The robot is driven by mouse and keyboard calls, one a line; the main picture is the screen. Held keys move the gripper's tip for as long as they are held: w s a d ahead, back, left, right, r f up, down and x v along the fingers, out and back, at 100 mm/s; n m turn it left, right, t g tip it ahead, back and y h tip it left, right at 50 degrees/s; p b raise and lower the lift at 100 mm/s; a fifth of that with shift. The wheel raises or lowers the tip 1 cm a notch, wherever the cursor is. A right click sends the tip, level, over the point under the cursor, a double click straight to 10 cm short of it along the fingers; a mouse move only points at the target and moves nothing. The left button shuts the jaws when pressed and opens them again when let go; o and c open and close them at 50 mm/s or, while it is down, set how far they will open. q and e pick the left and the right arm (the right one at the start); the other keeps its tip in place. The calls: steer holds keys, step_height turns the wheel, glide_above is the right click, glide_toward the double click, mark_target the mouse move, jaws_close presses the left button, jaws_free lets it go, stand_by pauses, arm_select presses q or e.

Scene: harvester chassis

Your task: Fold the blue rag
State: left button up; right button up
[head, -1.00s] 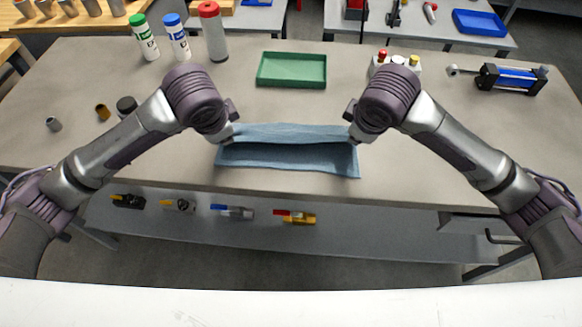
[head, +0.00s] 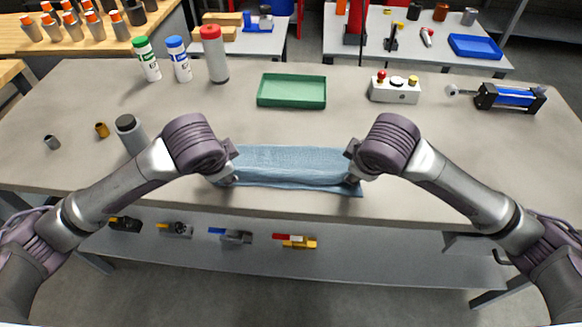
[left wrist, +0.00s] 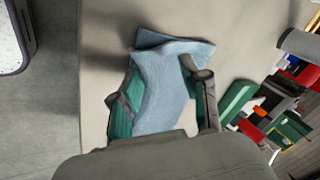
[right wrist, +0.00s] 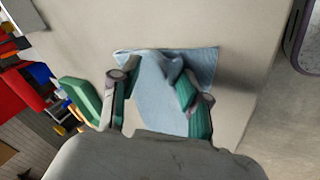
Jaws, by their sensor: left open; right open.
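The blue rag (head: 295,167) lies near the front edge of the table, folded over lengthwise into a long strip. A thin lower layer shows along its front edge. My left gripper (head: 226,178) is at the rag's left end, and my right gripper (head: 352,178) is at its right end. In the left wrist view the rag (left wrist: 160,90) passes between the open fingers of my left gripper (left wrist: 163,88). In the right wrist view the rag (right wrist: 160,95) lies between the open fingers of my right gripper (right wrist: 152,85). Contact with the fingertips is hard to tell.
A green tray (head: 291,91) stands behind the rag. Several bottles, including a red-capped one (head: 214,55), stand at the back left. A grey cylinder (head: 131,134) is near my left arm. A button box (head: 395,89) and a blue cylinder device (head: 510,97) are at the right.

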arm_select(q)
steer(key=v, duration=0.4)
steer(key=shift+w, duration=0.2)
arm_select(e)
steer(key=v, duration=0.4)
steer(key=shift+w, duration=0.2)
arm_select(q)
steer(key=s+v, duration=0.1)
steer(key=v, duration=0.6)
steer(key=shift+f, duration=0.25)
arm_select(e)
steer(key=s+v, duration=0.1)
steer(key=v, duration=0.6)
steer(key=shift+f, duration=0.25)
arm_select(q)
steer(key=shift+s, duration=0.1)
arm_select(e)
steer(key=shift+s, duration=0.1)
